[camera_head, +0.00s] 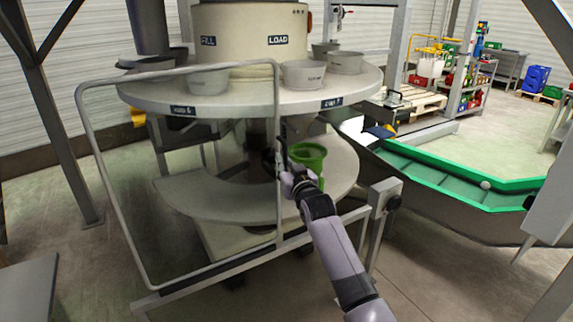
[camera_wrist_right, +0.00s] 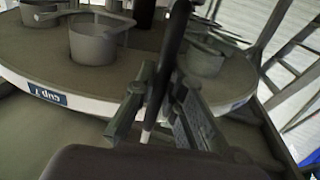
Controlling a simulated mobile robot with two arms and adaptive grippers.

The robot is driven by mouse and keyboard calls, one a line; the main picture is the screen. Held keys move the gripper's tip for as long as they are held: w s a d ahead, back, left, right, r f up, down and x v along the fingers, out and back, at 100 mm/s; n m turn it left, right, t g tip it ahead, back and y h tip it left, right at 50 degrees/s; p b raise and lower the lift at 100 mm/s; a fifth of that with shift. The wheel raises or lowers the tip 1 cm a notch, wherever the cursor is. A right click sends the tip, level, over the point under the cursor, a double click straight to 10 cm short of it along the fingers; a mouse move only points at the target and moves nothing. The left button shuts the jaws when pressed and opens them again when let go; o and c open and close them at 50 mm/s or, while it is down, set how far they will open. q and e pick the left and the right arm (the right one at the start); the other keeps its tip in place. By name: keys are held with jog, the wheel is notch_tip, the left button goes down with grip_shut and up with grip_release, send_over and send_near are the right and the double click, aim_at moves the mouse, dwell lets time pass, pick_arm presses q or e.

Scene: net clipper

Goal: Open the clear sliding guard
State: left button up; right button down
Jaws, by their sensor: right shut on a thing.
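The clear sliding guard (camera_head: 92,130) is a see-through panel in a rounded grey tube frame, standing upright in front of the round machine in the head view. A dark upright handle (camera_head: 283,146) sits at its right edge. My right gripper (camera_head: 285,170) is at this handle, its arm coming from the lower right. In the wrist view, the dark handle bar (camera_wrist_right: 168,55) runs between the two fingers of my right gripper (camera_wrist_right: 155,108), which is shut on it. The fingers partly hide the bar's lower part. My left gripper is not in view.
A round table (camera_head: 240,97) carries several grey cups behind the guard. A green bucket (camera_head: 308,158) stands right of the handle on the lower shelf. A low rail (camera_head: 230,262) with a right end post (camera_head: 381,195) runs under the guard. A green-edged trough (camera_head: 450,172) lies further right.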

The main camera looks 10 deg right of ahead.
jog(key=c, duration=1.7)
grip_release()
jog(key=shift+o, duration=0.2)
jog(key=s+d, duration=0.2)
jog(key=s, duration=1)
jog(key=shift+f, duration=0.1)
